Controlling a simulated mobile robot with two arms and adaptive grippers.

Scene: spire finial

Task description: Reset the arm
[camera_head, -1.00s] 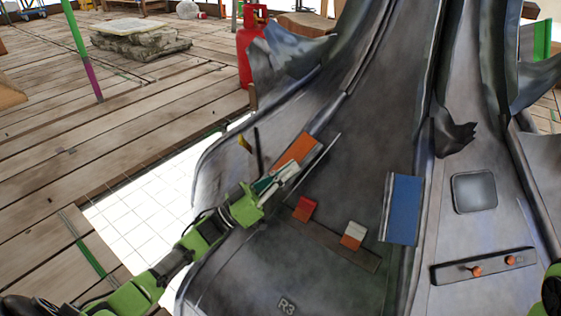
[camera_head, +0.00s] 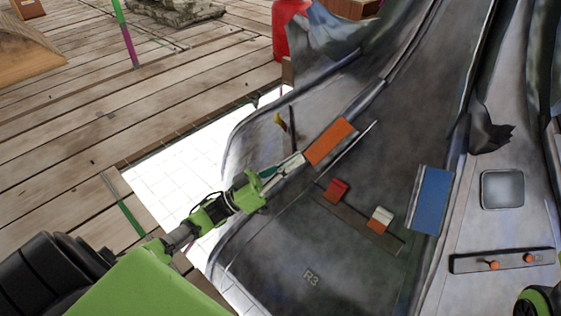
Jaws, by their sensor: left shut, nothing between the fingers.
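My left arm comes in from the lower left, green and black. My left gripper (camera_head: 297,160) is shut and empty, its fingertips just left of and below an orange panel (camera_head: 331,142) on the grey metal surface (camera_head: 335,235); I cannot tell whether they touch it. In the lower right corner a green and black part shows, and my right gripper's fingers do not show.
A red block (camera_head: 337,189) and a white and red block (camera_head: 380,219) sit along a brown strip (camera_head: 355,226). A blue panel (camera_head: 432,200) is to the right. A bar with orange knobs (camera_head: 503,261) lies at far right. A bright floor opening (camera_head: 170,172) is left of the metal.

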